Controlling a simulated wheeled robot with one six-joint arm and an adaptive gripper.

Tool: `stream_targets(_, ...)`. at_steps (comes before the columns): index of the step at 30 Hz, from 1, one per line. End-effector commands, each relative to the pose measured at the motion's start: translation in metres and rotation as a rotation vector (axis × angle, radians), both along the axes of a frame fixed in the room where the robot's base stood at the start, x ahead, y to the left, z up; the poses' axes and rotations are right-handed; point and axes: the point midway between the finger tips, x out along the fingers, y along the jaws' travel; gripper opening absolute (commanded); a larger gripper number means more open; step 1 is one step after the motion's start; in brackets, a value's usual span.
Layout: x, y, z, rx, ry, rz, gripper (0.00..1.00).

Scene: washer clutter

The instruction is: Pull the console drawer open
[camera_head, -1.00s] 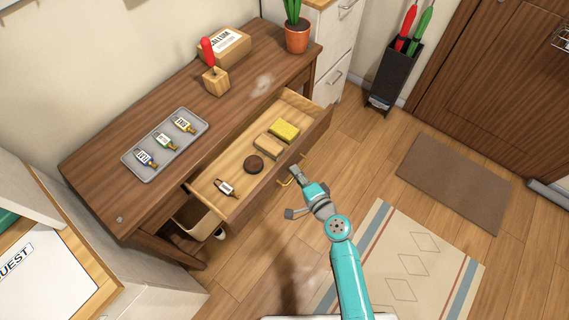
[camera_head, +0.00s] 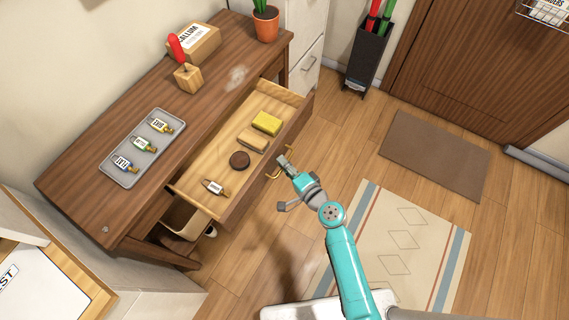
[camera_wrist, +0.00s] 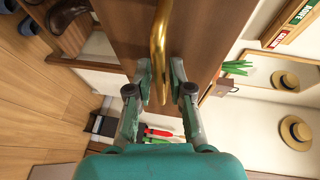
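The console drawer (camera_head: 185,195) stands well out from the dark wooden console (camera_head: 80,165), its inside in view. It holds a yellow sponge-like block (camera_head: 266,123), a tan block (camera_head: 252,142), a dark round disc (camera_head: 239,160) and a small labelled tag (camera_head: 214,187). The brass handle (camera_head: 272,177) is on the drawer front; it also shows in the wrist view (camera_wrist: 159,40). My gripper (camera_head: 283,160) is at the handle, partly covering it. In the wrist view my gripper's fingers (camera_wrist: 160,75) are apart, one on each side of the brass bar, with visible gaps.
A grey tray (camera_head: 118,172) with labelled tags, a wooden block with a red-handled tool (camera_head: 187,78), a box (camera_head: 195,45) and a potted plant (camera_head: 265,25) stand on the console. A patterned rug (camera_head: 385,250) and open floor lie in front.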

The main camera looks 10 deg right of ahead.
Motion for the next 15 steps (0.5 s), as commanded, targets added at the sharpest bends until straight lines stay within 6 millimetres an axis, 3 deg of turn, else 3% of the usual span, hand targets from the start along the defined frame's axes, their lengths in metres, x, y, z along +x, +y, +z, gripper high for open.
stream_targets(5, -0.014, -0.009, 0.002, 0.000, 0.002, -0.003, 0.20)
stream_targets(15, -0.071, -0.041, 0.014, 0.001, 0.003, -0.005, 0.20)
